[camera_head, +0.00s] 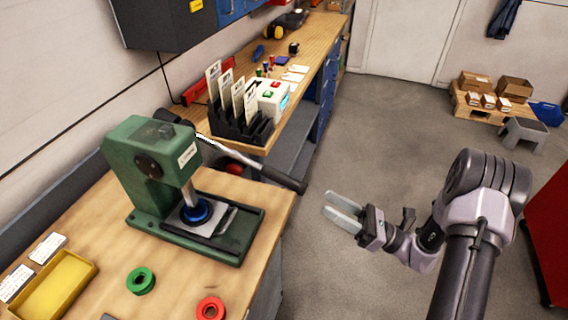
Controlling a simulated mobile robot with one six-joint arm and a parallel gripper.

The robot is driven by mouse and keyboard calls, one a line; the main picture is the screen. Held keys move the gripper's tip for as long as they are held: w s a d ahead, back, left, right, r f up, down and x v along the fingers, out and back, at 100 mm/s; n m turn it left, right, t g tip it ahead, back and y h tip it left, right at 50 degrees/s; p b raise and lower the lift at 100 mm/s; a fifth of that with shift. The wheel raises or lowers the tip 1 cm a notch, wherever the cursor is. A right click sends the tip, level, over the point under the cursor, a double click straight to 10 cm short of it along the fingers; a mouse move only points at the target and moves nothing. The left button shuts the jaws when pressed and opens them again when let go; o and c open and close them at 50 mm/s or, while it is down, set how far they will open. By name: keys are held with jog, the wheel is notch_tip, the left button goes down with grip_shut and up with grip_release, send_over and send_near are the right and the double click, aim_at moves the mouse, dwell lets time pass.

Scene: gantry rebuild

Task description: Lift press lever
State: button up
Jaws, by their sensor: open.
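A green arbor press (150,175) stands on the wooden workbench at the left, with a blue ring (198,211) under its ram. Its lever (235,153) is a thin metal rod that runs from the press head to the right and slopes down. The lever ends in a black grip (284,180) beyond the bench's edge. My gripper (342,210) is open and empty, to the right of the black grip and a little lower in the picture. A gap shows between them. My arm comes in from the lower right.
A yellow tray (42,300), a green ring (141,281) and a red ring (210,308) lie on the workbench. A black rack with cards (240,122) stands on the bench behind. A red cabinet (548,240) is at the far right. The floor (370,140) between is clear.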

jog(key=b, duration=0.1)
send_near(262, 167)
jog(key=x, duration=0.5)
jog(key=shift+w, duration=0.2)
jog(key=shift+f, duration=0.1)
grip_shut()
dwell(0.9)
